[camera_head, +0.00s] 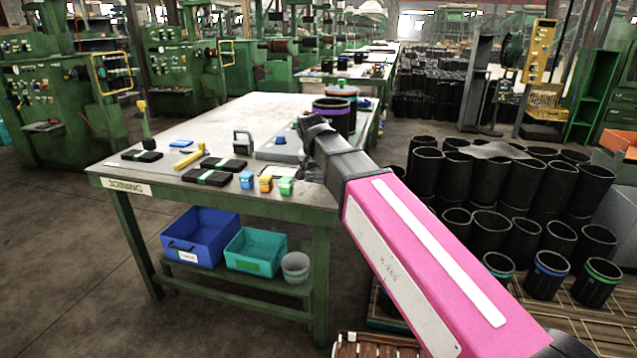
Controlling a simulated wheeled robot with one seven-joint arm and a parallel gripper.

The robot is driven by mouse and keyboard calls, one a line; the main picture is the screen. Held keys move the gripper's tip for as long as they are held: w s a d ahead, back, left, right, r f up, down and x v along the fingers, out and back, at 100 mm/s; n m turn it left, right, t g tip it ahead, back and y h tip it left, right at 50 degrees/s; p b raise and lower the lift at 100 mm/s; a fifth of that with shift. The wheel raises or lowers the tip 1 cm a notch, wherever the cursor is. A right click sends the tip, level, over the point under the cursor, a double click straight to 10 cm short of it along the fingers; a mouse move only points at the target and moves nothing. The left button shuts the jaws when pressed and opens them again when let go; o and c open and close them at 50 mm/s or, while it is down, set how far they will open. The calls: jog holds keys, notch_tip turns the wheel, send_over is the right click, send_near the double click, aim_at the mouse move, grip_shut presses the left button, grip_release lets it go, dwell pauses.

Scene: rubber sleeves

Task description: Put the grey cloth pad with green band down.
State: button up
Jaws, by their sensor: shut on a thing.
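My pink arm reaches in from the lower right over the right part of the joining table (245,112). My gripper (311,128) is a dark shape at its far end, above the table's right side. It is shut on the grey cloth pad with green band. The fingertips and the held pad are hidden or too dark to make out, so I cannot tell whether the pad touches the table. Dark folded pads with green bands lie on the table's front left: one at the left (142,155), one behind (222,163) and one in front (205,178).
A yellow-handled tool (190,158), small coloured blocks (266,183) and a flat grey slab (280,151) lie on the table. A dark purple-banded sleeve (333,115) stands behind my gripper. The table's middle and back are clear. Black sleeves (490,180) crowd the right floor.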

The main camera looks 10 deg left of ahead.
aim_at(319, 190)
jog(key=shift+w+f, duration=0.1)
jog(key=shift+f, duration=1.95)
jog(key=shift+d+f, duration=0.1)
jog(key=shift+f, duration=0.2)
jog(key=o, duration=0.9)
jog(key=shift+f, duration=0.1)
jog(key=shift+s+f, duration=0.1)
jog(key=shift+s, duration=0.1)
jog(key=shift+d, duration=0.1)
jog(key=shift+c, duration=0.2)
jog(key=shift+o, duration=0.2)
jog(key=shift+r, duration=0.4)
jog(key=v, duration=1.2)
jog(key=shift+w, duration=0.2)
jog(key=shift+r, duration=0.15)
